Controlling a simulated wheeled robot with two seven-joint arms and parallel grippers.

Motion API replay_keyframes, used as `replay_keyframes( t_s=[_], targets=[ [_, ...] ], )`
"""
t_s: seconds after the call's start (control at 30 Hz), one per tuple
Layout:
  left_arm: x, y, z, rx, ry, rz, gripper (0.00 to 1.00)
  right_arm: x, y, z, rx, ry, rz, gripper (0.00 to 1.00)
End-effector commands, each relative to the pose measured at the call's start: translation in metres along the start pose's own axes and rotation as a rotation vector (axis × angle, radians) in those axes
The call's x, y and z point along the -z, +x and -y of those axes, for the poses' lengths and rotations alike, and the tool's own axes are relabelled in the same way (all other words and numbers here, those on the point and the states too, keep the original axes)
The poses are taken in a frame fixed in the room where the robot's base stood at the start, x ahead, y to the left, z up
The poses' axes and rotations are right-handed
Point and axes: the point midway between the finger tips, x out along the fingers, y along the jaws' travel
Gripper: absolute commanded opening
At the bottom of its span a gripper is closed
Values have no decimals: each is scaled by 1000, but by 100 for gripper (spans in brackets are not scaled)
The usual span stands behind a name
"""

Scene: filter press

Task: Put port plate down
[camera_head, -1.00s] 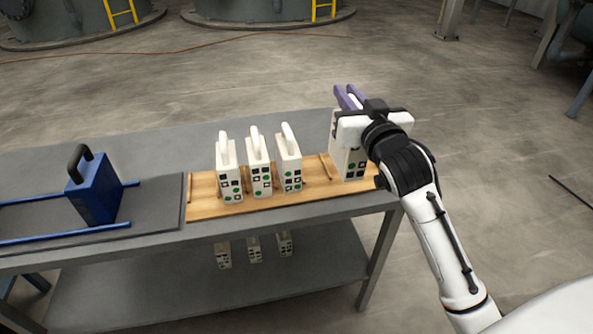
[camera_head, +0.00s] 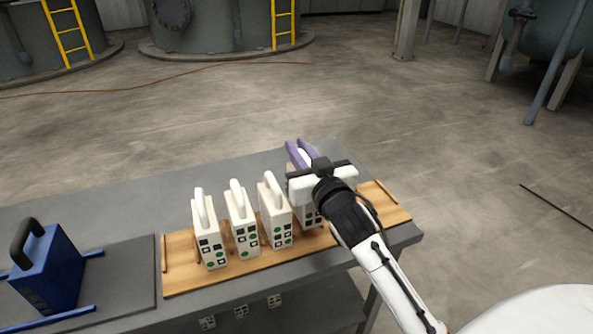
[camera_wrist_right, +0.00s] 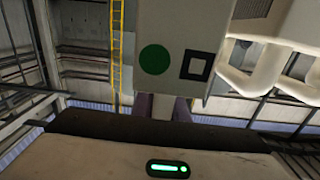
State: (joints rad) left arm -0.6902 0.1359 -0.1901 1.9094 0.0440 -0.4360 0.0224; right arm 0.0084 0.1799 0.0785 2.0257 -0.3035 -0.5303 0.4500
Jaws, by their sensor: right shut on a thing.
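My right gripper (camera_head: 300,152), with purple fingers, is shut on the handle of a white port plate (camera_head: 312,216). That plate is upright at the wooden board, just right of three similar plates, and its lower end looks at or very near the board; contact cannot be told. The gripper hides most of its top. In the right wrist view the held plate (camera_wrist_right: 175,45) shows a green dot and a black square, with the purple fingers (camera_wrist_right: 160,106) at its handle. My left gripper is not in view.
Three white plates (camera_head: 208,240), (camera_head: 241,228), (camera_head: 275,220) stand in a row on the wooden board (camera_head: 385,203). A blue block with a black handle (camera_head: 50,265) stands on a dark mat to the left. The board's right end is clear. More plates show below the tabletop.

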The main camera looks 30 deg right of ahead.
Motion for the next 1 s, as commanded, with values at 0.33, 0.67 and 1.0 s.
replay_keyframes(
  t_s=[0.33,0.67,1.0],
  targets=[
    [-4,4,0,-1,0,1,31,-37,0,0,0,0,-3,0],
    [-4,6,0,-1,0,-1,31,-40,0,0,1,0,-4,0],
    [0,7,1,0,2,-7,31,-42,0,0,0,-1,0,32]
  ],
)
